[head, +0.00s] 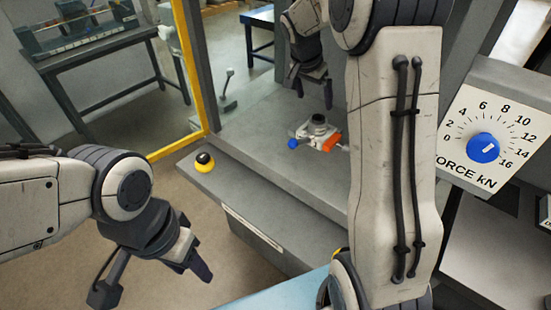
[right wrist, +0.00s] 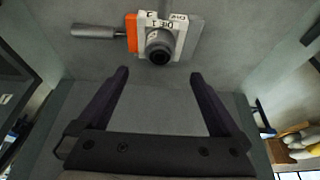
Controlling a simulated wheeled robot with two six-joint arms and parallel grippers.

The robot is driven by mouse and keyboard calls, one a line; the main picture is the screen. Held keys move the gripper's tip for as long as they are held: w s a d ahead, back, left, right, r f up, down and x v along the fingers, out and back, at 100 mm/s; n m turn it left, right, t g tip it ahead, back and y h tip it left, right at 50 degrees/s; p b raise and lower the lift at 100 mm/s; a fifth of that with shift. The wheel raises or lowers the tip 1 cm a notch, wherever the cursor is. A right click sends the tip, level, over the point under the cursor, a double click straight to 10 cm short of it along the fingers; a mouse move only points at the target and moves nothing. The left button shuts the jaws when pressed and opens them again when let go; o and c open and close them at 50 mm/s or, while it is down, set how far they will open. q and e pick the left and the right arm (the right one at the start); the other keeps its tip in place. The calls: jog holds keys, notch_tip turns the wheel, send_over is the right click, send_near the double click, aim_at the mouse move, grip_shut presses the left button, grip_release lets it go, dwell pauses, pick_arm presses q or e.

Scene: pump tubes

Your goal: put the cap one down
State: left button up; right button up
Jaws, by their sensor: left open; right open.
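A small grey block with an orange side and a dark round piece on top (head: 318,121) sits on the grey machine bed in the head view. In the right wrist view the block (right wrist: 184,22) carries white labels, one seeming to read "DIE 1", and the dark round piece (right wrist: 159,46) stands on it. I cannot tell for sure which part is cap one. My right gripper (head: 312,92) is open and empty, close behind and above the block; its spread fingers (right wrist: 157,80) point at it. My left gripper (head: 155,280) is open and empty at the lower left, away from the block.
A force dial panel (head: 483,148) is at the right. A grey handle (right wrist: 95,31) sticks out from the block. The bed around the block looks clear.

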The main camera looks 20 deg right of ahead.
jog(key=s+a+n+y, duration=0.2)
jog(key=s+a+n, duration=0.4)
jog(key=a, duration=0.5)
jog(key=s+a+n+y, duration=0.1)
jog(key=s+a+n, duration=0.3)
jog(key=s+a, duration=0.5)
jog(key=s+a+f+n+g+y, duration=0.1)
jog(key=s+a+n, duration=0.3)
jog(key=s, duration=0.5)
jog(key=s+a+f+n+g, duration=0.1)
jog(key=s+a+n, duration=0.3)
jog(key=s, duration=0.5)
jog(key=shift+a+f+n+y, duration=0.3)
jog(key=shift+f+n+y, duration=0.1)
jog(key=shift+f+n, duration=0.3)
